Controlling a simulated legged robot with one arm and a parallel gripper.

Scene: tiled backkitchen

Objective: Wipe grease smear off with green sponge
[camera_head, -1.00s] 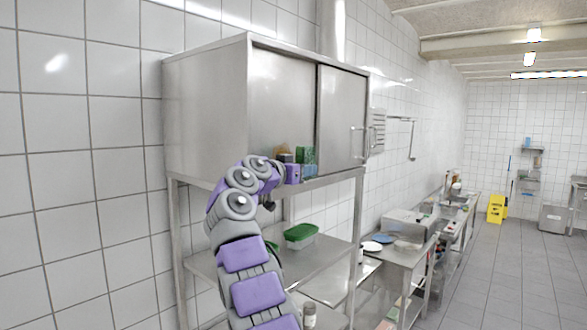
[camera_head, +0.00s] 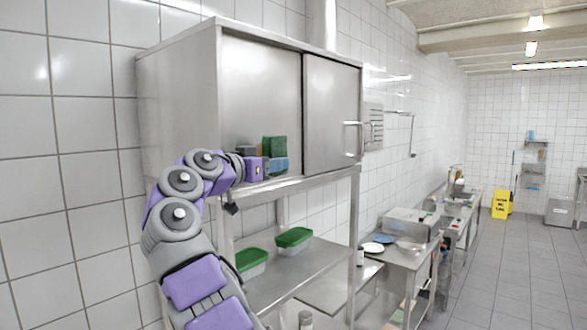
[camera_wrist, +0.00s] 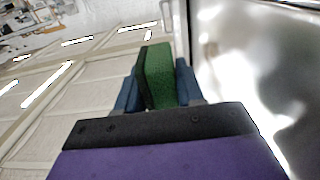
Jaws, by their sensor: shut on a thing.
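The green sponge (camera_head: 274,148) is upright in my gripper (camera_head: 275,166) in front of the cabinet's steel door. In the wrist view the sponge (camera_wrist: 161,76), green with a dark layer on one side, stands between the two blue fingers of my gripper (camera_wrist: 158,88). My gripper is shut on it. The steel cabinet door (camera_head: 262,95) is close behind the sponge; the wrist view shows the door's surface (camera_wrist: 235,70) to the right of the sponge. I cannot tell whether they touch. A brownish patch on the door, left of the sponge, may be the grease smear (camera_head: 244,147), partly hidden by my arm.
The second sliding door (camera_head: 333,110) has a handle (camera_head: 354,138) at its right. Below the cabinet, a steel shelf (camera_head: 300,267) holds two green-lidded containers (camera_head: 294,238). A counter with plates (camera_head: 373,247) is to the right.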

